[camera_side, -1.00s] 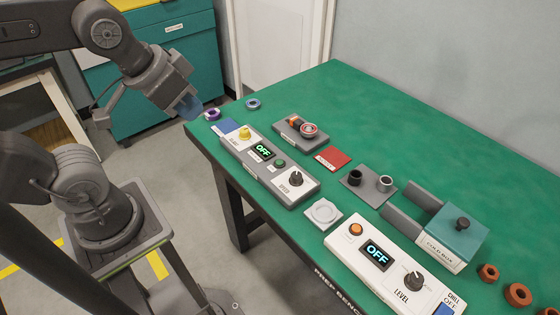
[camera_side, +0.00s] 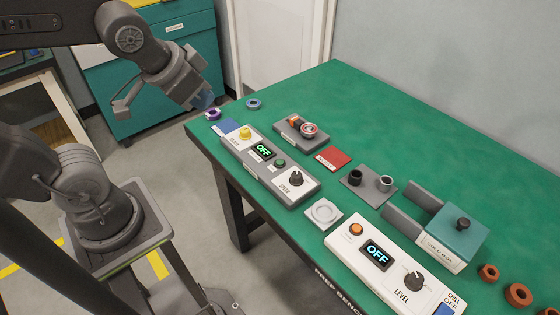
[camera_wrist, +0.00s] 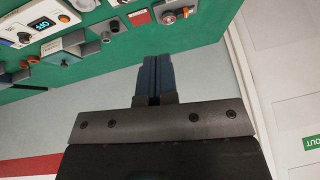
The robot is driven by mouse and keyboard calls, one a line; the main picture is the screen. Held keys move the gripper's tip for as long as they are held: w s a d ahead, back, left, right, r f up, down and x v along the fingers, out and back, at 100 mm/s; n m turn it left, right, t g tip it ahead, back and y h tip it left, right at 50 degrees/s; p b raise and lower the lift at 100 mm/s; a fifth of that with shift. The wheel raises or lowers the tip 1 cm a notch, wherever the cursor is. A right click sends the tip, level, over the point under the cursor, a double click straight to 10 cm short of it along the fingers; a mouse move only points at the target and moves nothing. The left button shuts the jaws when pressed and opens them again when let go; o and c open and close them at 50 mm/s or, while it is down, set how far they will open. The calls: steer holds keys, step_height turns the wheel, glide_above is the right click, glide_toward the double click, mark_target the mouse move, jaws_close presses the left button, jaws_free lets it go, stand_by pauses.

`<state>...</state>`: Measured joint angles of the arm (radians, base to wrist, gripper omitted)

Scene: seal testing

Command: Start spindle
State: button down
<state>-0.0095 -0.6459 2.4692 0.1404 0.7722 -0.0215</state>
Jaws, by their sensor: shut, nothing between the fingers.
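A grey control box (camera_side: 268,166) sits near the left end of the green bench.
A white box (camera_side: 377,255), also with a display reading OFF, stands at the bench front. The back of the bench is clear.

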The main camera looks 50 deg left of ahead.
steer(key=w+a+f+m+t+y, duration=0.2)
steer(key=w+a+m, duration=0.1)
steer(key=w, duration=0.6)
steer(key=m+h, duration=0.7)
steer(key=m, duration=0.4)
glide_above(280, 163)
step_height(280, 163, down, 13)
steer(key=shift+f, duration=0.2)
steer(key=shift+s+n, duration=0.1)
steer(key=shift+n, duration=0.2)
steer(key=shift+f, duration=4.4)
steer(key=shift+f, duration=0.4)
